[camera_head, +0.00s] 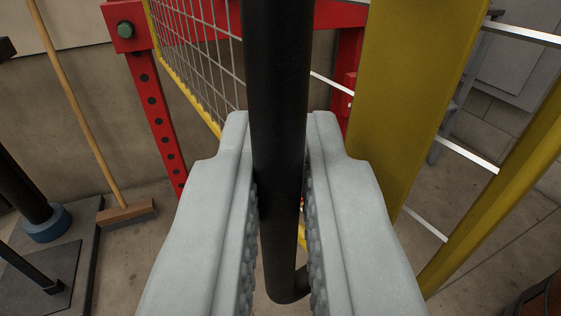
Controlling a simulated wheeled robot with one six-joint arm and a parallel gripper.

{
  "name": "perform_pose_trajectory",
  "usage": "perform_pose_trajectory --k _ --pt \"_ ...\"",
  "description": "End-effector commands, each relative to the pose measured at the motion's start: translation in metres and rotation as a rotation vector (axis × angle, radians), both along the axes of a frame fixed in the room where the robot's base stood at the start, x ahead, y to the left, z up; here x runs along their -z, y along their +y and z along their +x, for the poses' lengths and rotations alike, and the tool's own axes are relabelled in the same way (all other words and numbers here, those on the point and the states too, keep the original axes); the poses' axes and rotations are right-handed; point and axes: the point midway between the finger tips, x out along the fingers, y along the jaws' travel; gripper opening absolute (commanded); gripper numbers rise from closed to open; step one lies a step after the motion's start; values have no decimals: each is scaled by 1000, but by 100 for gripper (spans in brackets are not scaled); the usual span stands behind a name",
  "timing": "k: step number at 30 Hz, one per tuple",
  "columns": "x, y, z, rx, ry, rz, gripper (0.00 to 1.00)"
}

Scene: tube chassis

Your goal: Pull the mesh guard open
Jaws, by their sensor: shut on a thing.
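My gripper (280,205) is shut on a black upright handle bar (281,90), which passes between its two grey ribbed jaws. The bar bends at its lower end, below the jaws. The mesh guard (203,45) shows behind and to the left of the bar, with a thin wire grid and a yellow frame edge. A wide yellow post (415,85) stands just right of the bar. I cannot tell from this view how the bar joins the guard or how far the guard stands open.
A red frame with a holed leg (158,115) stands behind at the left. A broom (85,110) leans at the far left near a black post with a blue collar (40,222). A slanted yellow rail (500,190) is at the right. Bare concrete floor (125,265) shows lower left.

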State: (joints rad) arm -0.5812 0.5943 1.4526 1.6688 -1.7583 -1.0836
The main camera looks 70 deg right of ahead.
Motion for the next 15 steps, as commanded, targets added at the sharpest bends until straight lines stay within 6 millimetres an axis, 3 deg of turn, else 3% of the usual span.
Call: perform_pose_trajectory --k 6,15 --pt "0 17 16 42 -1 0 0" --pt "0 26 25 67 0 0 0"
